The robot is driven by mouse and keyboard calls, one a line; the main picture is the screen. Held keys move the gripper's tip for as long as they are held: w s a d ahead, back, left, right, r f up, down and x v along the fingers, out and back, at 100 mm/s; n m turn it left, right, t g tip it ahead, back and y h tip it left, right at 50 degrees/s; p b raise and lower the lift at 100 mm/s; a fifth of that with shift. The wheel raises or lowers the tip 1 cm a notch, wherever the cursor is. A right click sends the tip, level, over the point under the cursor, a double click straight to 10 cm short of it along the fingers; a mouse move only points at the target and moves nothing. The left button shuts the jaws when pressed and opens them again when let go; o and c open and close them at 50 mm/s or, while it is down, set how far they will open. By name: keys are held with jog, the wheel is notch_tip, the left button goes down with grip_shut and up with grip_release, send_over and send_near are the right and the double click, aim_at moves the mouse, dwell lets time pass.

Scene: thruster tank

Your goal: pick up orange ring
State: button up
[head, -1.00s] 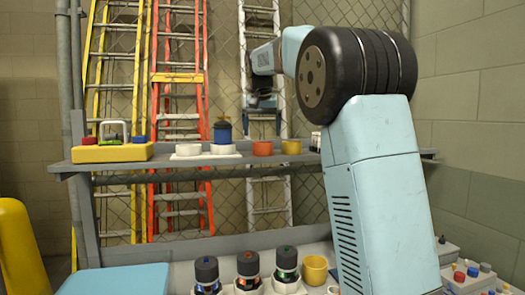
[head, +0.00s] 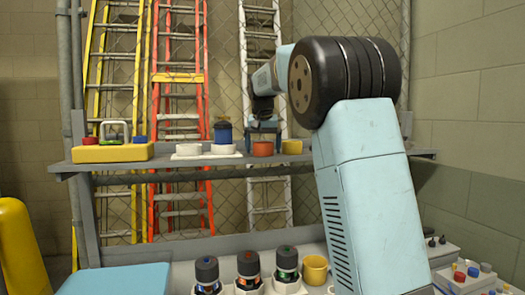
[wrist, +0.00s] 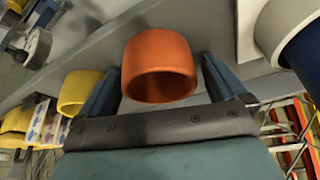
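The orange ring (head: 263,149) sits on the upper shelf, between a white pad and a yellow ring. In the wrist view the orange ring (wrist: 158,66) lies between the two blue-grey fingers, its open end facing the camera. My gripper (head: 264,133) is just above and at the orange ring in the head view. In the wrist view my gripper (wrist: 161,68) is open, with a finger on each side of the ring. A gap shows on either side, though contact near the tips is hard to judge.
The yellow ring (head: 292,146) stands close on the right. A blue canister (head: 223,133) stands on the white pad (head: 190,155) to the left. The shelf (head: 110,166) also bears a yellow block (head: 112,153). Black-capped containers (head: 247,264) stand below.

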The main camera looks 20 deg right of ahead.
jog(key=c, duration=0.9)
jog(key=shift+r, duration=0.1)
